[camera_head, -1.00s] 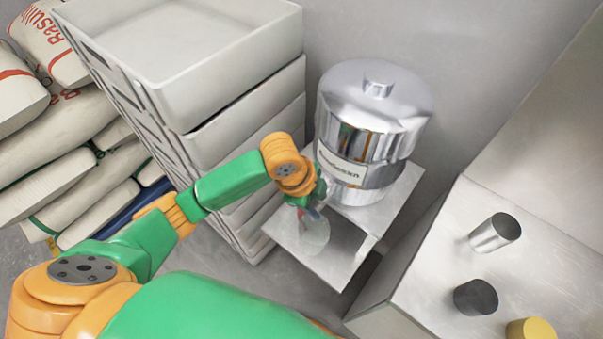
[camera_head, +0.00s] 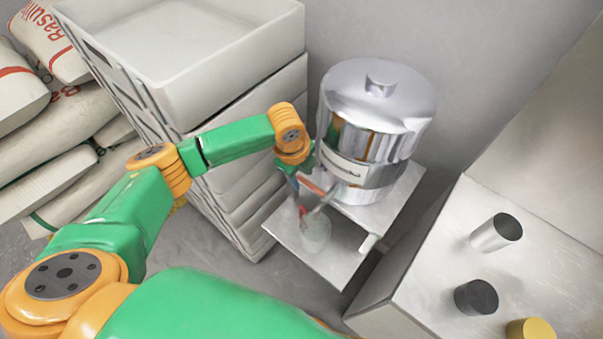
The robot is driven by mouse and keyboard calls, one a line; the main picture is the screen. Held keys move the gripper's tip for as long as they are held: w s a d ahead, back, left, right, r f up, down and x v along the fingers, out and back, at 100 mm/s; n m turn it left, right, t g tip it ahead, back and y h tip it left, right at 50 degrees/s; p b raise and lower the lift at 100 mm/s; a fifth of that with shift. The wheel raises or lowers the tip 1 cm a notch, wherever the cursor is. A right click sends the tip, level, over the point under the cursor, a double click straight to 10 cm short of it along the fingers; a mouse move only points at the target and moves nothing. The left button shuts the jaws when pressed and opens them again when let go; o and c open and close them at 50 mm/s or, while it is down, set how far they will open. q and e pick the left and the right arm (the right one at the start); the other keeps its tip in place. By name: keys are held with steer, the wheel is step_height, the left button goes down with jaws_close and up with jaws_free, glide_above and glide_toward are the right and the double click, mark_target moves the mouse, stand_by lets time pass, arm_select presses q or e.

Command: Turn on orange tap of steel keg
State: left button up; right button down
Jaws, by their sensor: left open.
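The steel keg (camera_head: 375,115) with a label on its front stands on a metal stand (camera_head: 395,212) against the back wall. A small orange piece that looks like the tap (camera_head: 311,185) shows low on the keg's front left, beside my left gripper (camera_head: 304,218). The gripper points down there, its fingers apart, with nothing seen held between them. Whether a finger touches the tap cannot be told. A clear glass (camera_head: 316,236) stands on the stand's lower shelf just below the fingertips. My right gripper is not in view.
A stack of white crates (camera_head: 225,60) rises left of the keg, close to my left arm. White sacks (camera_head: 50,165) lie at far left. A metal counter at right holds a steel cup (camera_head: 496,232), a dark cup (camera_head: 476,297) and a yellow item (camera_head: 530,329).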

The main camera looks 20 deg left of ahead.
arm_select(q)
jaws_close()
stand_by(1.3)
